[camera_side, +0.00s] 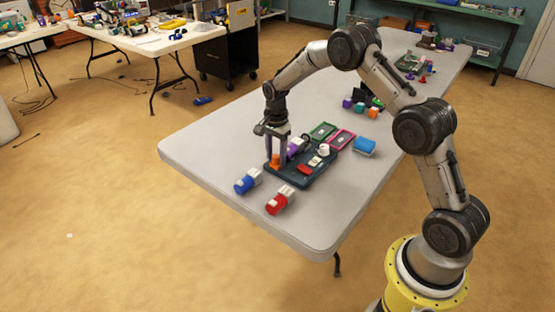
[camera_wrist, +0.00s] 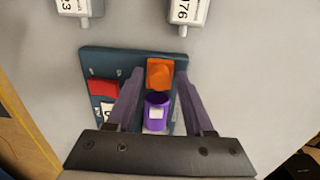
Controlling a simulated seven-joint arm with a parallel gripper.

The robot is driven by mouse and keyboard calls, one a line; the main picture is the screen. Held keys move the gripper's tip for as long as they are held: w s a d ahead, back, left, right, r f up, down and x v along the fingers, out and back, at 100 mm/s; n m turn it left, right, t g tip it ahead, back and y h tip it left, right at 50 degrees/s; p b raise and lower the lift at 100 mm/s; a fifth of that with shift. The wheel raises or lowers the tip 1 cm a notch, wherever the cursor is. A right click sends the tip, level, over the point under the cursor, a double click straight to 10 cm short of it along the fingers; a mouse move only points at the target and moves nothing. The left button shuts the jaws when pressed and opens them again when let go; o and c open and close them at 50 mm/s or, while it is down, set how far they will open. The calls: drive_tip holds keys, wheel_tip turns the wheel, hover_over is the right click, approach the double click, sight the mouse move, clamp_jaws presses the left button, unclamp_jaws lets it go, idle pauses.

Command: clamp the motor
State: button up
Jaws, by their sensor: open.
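A purple motor (camera_wrist: 156,99) with a white label lies on the dark baseplate (camera_side: 316,176), behind an orange block (camera_wrist: 160,72). In the side view the purple motor (camera_side: 293,149) is partly hidden by my fingers, and the orange block (camera_side: 275,161) shows at the plate's left end. My gripper (camera_side: 277,158) is open and points down over that end of the plate. In the wrist view my fingers (camera_wrist: 158,78) stand on either side of the purple motor, with a gap at each side. I cannot tell whether they touch anything.
A red block (camera_side: 304,169) and a white round part (camera_side: 323,150) sit on the plate. A blue motor (camera_side: 247,181) and a red motor (camera_side: 280,200) lie near the table's front edge.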

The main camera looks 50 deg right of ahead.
clamp_jaws()
drive_tip(key=shift+d, duration=1.45)
drive_tip(key=shift+c, duration=0.9)
unclamp_jaws()
wheel_tip(320, 180, up, 6)
drive_tip(key=shift+a, duration=0.1)
